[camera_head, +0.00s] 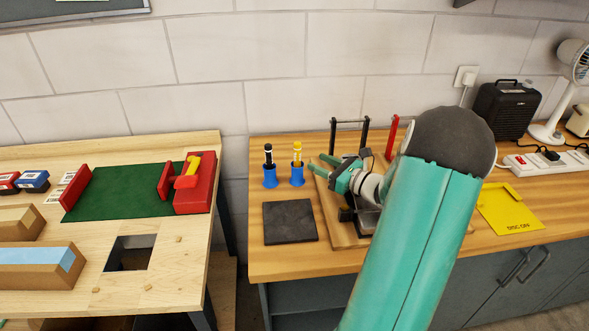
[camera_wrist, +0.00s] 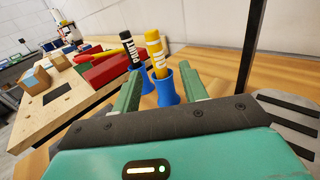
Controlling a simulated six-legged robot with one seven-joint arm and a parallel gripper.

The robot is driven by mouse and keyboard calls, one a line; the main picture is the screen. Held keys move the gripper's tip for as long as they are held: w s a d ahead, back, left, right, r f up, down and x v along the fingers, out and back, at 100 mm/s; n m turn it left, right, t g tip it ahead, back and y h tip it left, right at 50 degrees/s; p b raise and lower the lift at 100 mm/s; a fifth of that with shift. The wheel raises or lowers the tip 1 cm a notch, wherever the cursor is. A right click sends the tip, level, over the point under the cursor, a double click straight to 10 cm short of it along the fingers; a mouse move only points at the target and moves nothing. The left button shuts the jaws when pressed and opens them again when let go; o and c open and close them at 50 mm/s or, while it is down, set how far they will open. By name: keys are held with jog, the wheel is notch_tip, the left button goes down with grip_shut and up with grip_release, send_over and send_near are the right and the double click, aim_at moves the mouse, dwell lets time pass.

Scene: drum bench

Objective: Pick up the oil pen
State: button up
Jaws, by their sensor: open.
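Two pens stand upright in blue holders on the right bench: a black one (camera_head: 268,155) and a yellow one (camera_head: 297,154). In the wrist view the black pen (camera_wrist: 131,52) has a white label that seems to read PAINT. The yellow pen (camera_wrist: 157,55) has pale lettering I cannot read surely, so which is the oil pen is not certain. Their blue holders (camera_head: 269,177) (camera_head: 297,177) stand side by side. My gripper (camera_head: 318,162) is open and empty, to the right of the yellow pen, its fingers (camera_wrist: 161,86) pointing toward the pens, the yellow one between them in the wrist view.
A dark square mat (camera_head: 289,222) lies in front of the holders. A black upright frame (camera_head: 333,138) stands behind my gripper on a wooden board (camera_head: 333,222). A red upright piece (camera_head: 391,137) is beside it. A gap separates the left bench (camera_head: 180,270) with its red vise (camera_head: 195,190).

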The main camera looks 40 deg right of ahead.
aim_at(300, 154)
jog(key=w, duration=0.2)
jog(key=w+a, duration=0.1)
jog(key=w, duration=0.2)
jog(key=w+a, duration=0.1)
jog(key=w, duration=0.2)
jog(key=shift+w+r, duration=0.15)
jog(key=shift+w, duration=0.1)
jog(key=c, duration=0.7)
